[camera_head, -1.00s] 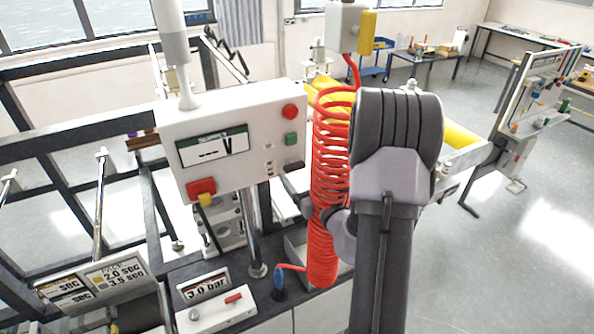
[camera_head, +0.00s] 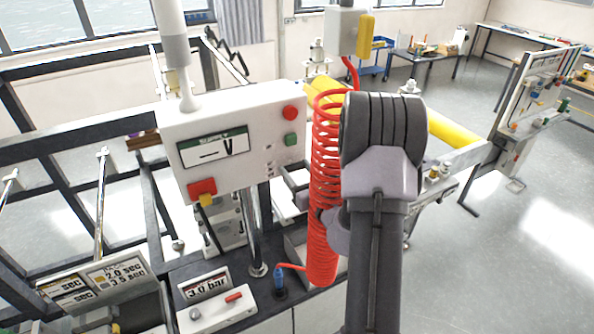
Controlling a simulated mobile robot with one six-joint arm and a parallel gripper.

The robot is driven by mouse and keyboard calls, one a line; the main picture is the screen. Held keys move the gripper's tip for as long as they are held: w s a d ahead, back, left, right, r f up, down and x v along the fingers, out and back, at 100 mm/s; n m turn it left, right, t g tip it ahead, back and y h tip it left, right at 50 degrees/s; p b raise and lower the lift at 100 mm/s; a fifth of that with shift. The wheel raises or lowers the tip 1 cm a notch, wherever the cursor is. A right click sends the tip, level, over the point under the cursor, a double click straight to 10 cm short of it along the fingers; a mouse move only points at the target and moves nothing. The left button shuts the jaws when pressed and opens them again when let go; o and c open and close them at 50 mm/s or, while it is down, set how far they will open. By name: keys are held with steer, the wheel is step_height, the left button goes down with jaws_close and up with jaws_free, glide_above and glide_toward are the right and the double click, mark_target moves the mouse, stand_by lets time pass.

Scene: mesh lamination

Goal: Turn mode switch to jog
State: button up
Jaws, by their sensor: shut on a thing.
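The white control box (camera_head: 228,118) stands on a post at the centre left, with a display (camera_head: 213,149), a red button (camera_head: 290,113), a green button (camera_head: 291,139) and small controls (camera_head: 269,157) on its face. I cannot make out which control is the mode switch or read its position. A grey part that appears to be my gripper (camera_head: 297,182) shows by the box's lower right corner, partly behind the red coiled hose. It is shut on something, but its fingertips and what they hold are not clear.
The red coiled hose (camera_head: 326,190) hangs between the box and my arm. A panel with a 3.0 bar sign (camera_head: 207,287) sits below the box. Dark frame bars (camera_head: 75,130) fill the left. A yellow roll (camera_head: 455,133) lies behind my arm. Open floor (camera_head: 520,240) is at right.

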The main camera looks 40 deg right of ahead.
steer(key=m+p, duration=0.1)
steer(key=m, duration=0.3)
steer(key=shift+r+m+p, duration=0.1)
steer(key=shift+m+p, duration=0.95)
steer(key=shift+m, duration=1.45)
steer(key=o, duration=1.4)
steer(key=shift+c, duration=0.2)
